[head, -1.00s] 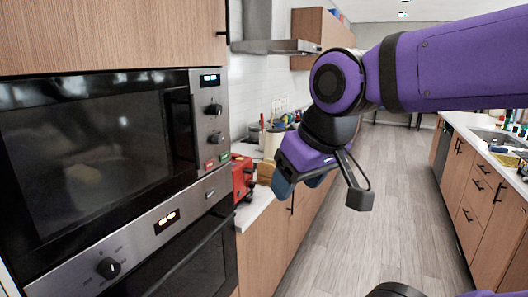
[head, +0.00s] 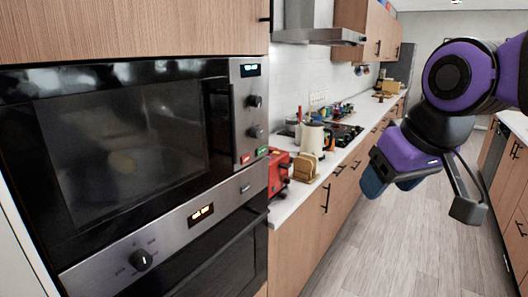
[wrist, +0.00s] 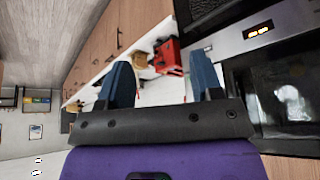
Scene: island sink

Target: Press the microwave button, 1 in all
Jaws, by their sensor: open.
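The microwave (head: 130,135) is built into the tall cabinet at the left of the head view, its dark glass door shut. Its control strip (head: 249,115) at the right side carries a lit blue display, two knobs, a red button (head: 245,159) and a green button (head: 262,151). My gripper (head: 385,185) hangs well to the right of the microwave, over the aisle, touching nothing. In the wrist view its two blue fingers (wrist: 162,85) are spread apart with nothing between them. The wrist view shows only a dark lower edge of the microwave at the top; the buttons are not visible there.
An oven (head: 215,265) with a lit display sits below the microwave. A red toaster (head: 278,172), a kettle (head: 313,138) and a wooden block stand on the counter at right. The floor (head: 375,250) is clear.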

